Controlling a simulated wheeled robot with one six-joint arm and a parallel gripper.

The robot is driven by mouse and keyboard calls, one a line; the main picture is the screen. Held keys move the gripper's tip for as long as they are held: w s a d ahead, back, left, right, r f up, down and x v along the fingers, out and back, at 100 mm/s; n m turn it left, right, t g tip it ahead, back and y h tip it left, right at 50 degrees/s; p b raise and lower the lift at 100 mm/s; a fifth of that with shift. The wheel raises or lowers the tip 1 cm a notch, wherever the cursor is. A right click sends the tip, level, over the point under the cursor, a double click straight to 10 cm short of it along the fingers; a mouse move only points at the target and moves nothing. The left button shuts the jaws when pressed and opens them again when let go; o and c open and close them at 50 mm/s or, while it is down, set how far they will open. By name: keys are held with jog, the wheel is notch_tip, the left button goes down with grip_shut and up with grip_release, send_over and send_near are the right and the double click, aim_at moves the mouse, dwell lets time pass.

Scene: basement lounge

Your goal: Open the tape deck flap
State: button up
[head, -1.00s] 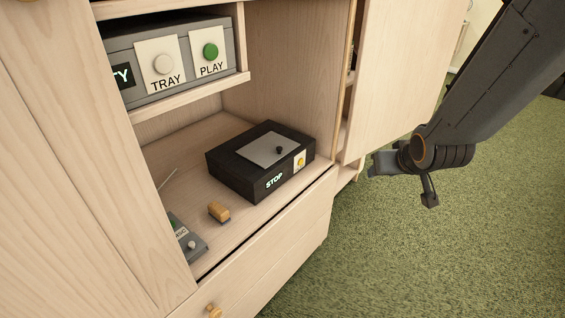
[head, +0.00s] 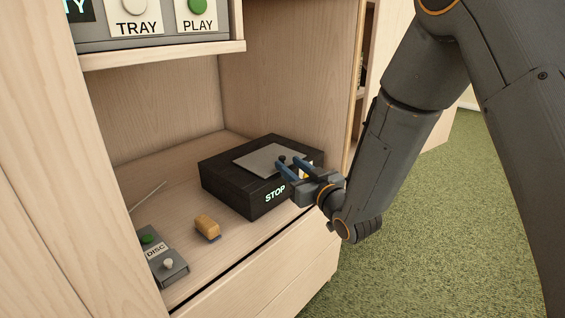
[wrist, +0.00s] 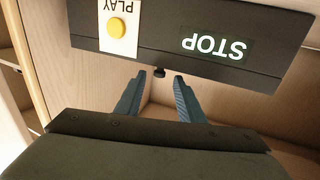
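The tape deck (head: 232,188) is a black box on the cabinet shelf, with a lit STOP display. Its grey flap (head: 262,160) lies flat on top and looks shut. A small dark knob (head: 282,159) stands on the flap near its right side. My gripper (head: 287,163) is open, its two blue fingers reaching over the deck's front right, tips close to the knob.
A grey DISC box (head: 165,267) and a wooden-handled brush-like object (head: 207,228) lie on the shelf (head: 232,238) left of the deck. Above is a grey unit with TRAY and PLAY buttons (head: 197,6). The cabinet's side wall (head: 285,80) stands behind the deck.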

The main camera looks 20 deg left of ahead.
aim_at(284, 160)
jog(key=shift+b+x, duration=0.45)
jog(key=shift+x, duration=2.3)
grip_shut()
